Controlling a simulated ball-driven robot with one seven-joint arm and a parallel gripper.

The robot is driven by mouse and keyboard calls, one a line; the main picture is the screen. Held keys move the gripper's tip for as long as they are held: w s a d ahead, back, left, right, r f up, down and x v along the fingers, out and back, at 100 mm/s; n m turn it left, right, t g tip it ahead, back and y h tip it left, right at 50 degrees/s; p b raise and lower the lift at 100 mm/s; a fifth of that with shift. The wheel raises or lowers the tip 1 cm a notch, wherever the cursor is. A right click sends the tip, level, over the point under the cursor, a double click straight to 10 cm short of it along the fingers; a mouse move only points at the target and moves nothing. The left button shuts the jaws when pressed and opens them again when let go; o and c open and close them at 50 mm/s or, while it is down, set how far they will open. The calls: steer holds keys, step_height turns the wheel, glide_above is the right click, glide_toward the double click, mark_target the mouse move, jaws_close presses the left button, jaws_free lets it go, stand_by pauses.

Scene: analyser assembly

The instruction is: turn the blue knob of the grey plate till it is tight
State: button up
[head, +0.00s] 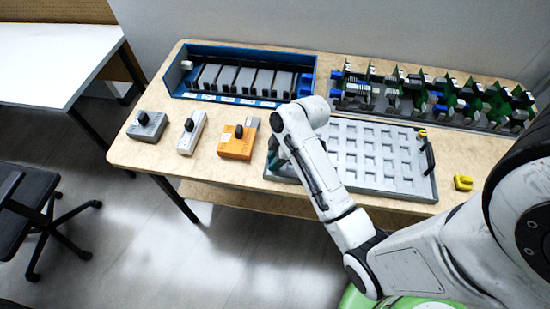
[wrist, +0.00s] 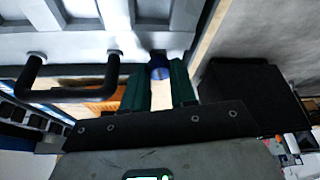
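The grey plate (head: 375,185), with rows of square pockets, lies on the table right of centre in the head view. Its edge fills the top of the wrist view (wrist: 100,40). The blue knob (wrist: 158,72) shows at that edge in the wrist view. In the head view my arm hides the knob. My gripper (wrist: 158,75) is at the plate's left end, its two green fingers on either side of the knob. The fingers seem to touch it on both sides, with bare tabletop visible in the gap behind.
A black handle (wrist: 70,92) stands beside my fingers. The plate's other end has a handle (head: 429,155) and a yellow knob (head: 422,133). An orange module (head: 238,143), a blue rack (head: 180,75), green circuit boards (head: 440,95) and a yellow piece (head: 463,183) are around the plate.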

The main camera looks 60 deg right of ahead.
jaws_close()
steer(key=shift+s+a+r+m+p, duration=0.1)
steer(key=shift+r+m+p, duration=0.1)
steer(key=shift+m+p, duration=0.55)
steer(key=shift+f+m+h+p, duration=0.2)
steer(key=shift+m+h+p, duration=0.35)
steer(key=shift+m, duration=0.3)
steer(key=o, duration=0.5)
jaws_free()
steer(key=v, duration=1)
steer(key=shift+s+r, duration=0.3)
